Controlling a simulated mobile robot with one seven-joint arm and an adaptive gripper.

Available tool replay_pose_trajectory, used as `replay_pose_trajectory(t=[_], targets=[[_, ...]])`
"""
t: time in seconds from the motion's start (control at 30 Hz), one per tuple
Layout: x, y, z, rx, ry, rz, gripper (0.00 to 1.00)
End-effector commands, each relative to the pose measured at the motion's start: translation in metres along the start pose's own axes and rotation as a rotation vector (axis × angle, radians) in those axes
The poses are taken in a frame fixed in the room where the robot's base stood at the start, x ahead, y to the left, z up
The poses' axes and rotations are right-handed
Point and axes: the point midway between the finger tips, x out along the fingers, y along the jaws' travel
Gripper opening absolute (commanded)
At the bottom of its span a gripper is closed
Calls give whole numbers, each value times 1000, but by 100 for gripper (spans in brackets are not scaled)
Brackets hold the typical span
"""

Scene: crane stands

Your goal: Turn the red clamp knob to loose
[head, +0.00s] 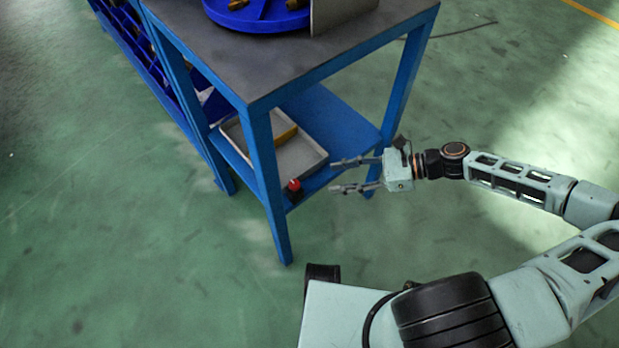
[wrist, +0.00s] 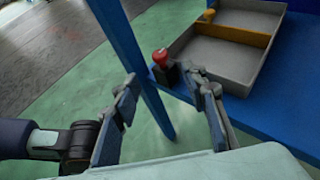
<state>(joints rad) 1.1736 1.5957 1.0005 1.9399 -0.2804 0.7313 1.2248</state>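The red clamp knob (head: 294,184) sits on a small dark base at the front edge of the blue lower shelf, beside a table leg. In the wrist view the red knob (wrist: 160,56) stands upright on its black base, beyond my fingertips and partly between them in the picture. My gripper (head: 338,176) is to the right of the knob in the head view, with its fingers apart and pointing at it. In the wrist view my gripper (wrist: 162,90) is open with nothing between the fingers. The right finger overlaps the knob's base in the picture; contact cannot be told.
A grey tray (head: 321,153) with a yellow divider (head: 287,135) lies on the lower shelf (head: 341,117) behind the knob. A blue table leg (head: 268,180) stands just left of the knob. The grey tabletop (head: 225,65) overhangs the shelf. Green floor in front is clear.

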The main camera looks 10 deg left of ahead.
Motion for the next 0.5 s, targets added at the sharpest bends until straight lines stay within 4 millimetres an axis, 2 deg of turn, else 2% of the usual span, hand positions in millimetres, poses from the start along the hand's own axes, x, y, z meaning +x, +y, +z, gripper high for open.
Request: replay_pose_trajectory(t=[0.5], targets=[[87, 1, -1, -2, -2, 2, 40]])
